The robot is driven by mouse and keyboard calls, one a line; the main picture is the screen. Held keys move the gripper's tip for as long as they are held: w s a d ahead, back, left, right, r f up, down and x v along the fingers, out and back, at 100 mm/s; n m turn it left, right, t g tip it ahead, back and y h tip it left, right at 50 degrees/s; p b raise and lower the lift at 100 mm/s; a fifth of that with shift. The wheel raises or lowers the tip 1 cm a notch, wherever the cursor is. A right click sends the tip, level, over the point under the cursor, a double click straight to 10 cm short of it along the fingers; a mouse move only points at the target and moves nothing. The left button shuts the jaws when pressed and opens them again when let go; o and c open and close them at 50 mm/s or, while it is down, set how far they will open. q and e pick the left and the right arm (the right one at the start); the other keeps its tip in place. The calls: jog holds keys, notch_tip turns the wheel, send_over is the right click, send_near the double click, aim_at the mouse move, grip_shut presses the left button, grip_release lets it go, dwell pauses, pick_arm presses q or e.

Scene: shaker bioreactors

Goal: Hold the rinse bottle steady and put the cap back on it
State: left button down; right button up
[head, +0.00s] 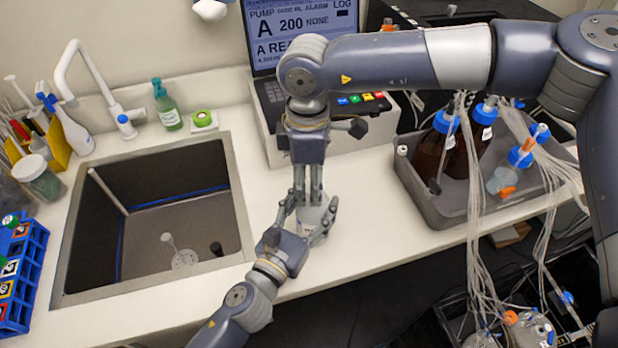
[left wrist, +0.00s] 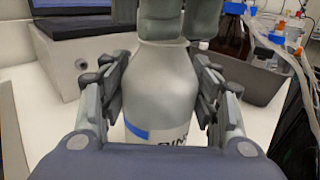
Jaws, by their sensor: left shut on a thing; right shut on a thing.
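The rinse bottle (head: 312,216) is a pale grey-white bottle with a blue-marked label, standing upright near the counter's front edge. It fills the middle of the left wrist view (left wrist: 160,92). My left gripper (head: 311,221) is shut on the bottle, with fingers on both sides of its body. My right gripper (head: 308,190) reaches down from above, right over the bottle's top. Its fingers (left wrist: 165,22) are closed together at the bottle's neck. The cap is hidden between these fingers, so I cannot tell how it sits on the neck.
A sink (head: 155,215) lies to the left, with a white faucet (head: 90,85) behind it. A grey tray (head: 440,205) with brown bottles stands to the right, tubing hanging from it. An instrument with a screen (head: 300,25) stands behind. Some counter around the bottle is clear.

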jog(key=shift+o, duration=0.5)
jog(key=shift+s+f, duration=0.15)
jog(key=shift+s, duration=0.2)
jog(key=o, duration=0.7)
jog(key=shift+w, duration=0.25)
